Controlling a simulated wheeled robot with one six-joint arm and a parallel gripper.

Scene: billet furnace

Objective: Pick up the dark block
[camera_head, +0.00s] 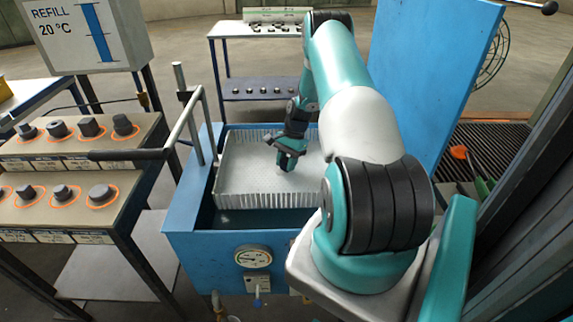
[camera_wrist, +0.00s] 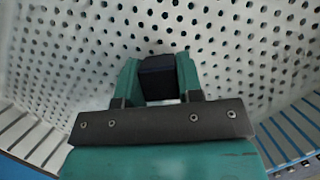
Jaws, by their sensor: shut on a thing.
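In the wrist view, the dark block (camera_wrist: 157,78) sits between the two teal fingers of my gripper (camera_wrist: 158,80). The fingers are shut on it. Behind it is the perforated metal of a basket (camera_wrist: 60,50). In the head view, my gripper (camera_head: 290,160) points down inside the light grey perforated basket (camera_head: 240,170), which sits in a blue tank (camera_head: 190,210). The block is not clearly visible there. I cannot tell whether the block touches the basket floor.
A stepped rack (camera_head: 75,160) with several dark pieces in orange rings stands at left, below a "REFILL 20 °C" sign (camera_head: 85,35). A handle bar (camera_head: 130,155) reaches beside the tank. A blue panel (camera_head: 430,70) stands at right. A table (camera_head: 255,30) is behind.

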